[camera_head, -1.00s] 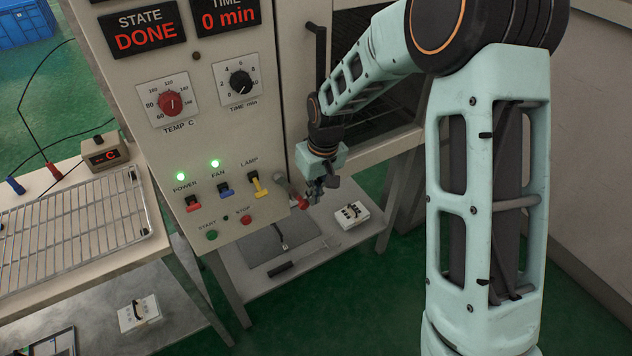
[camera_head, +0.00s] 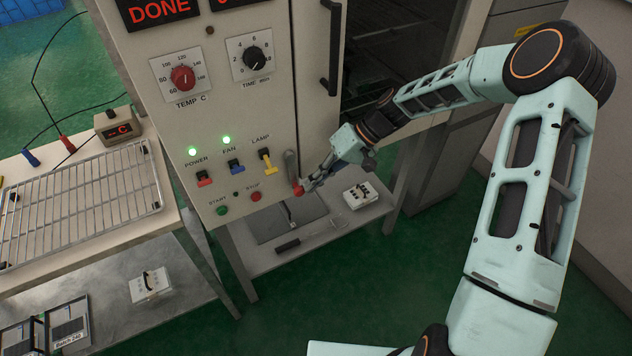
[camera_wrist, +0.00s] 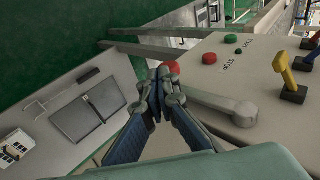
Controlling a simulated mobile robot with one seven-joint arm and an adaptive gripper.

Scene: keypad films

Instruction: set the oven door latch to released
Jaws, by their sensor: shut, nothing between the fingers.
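The door latch is a grey lever (camera_head: 291,165) at the lower right edge of the oven's control panel. It hangs nearly straight down and ends in a red knob (camera_head: 298,190). In the wrist view the grey lever (camera_wrist: 222,104) lies right of my fingers, and its red knob (camera_wrist: 171,66) is just beyond the fingertips. My gripper (camera_head: 306,185) is shut and empty, coming from the right, with its tips at the knob. In the wrist view my gripper (camera_wrist: 158,78) partly covers the knob; I cannot tell whether they touch.
Left of the latch are a yellow lamp switch (camera_head: 267,161), a blue fan switch (camera_head: 235,166) and a red power switch (camera_head: 204,178). Below are green start (camera_head: 222,210) and red stop (camera_head: 256,196) buttons. A black door handle (camera_head: 335,45) stands above. A low shelf (camera_head: 330,222) lies beneath.

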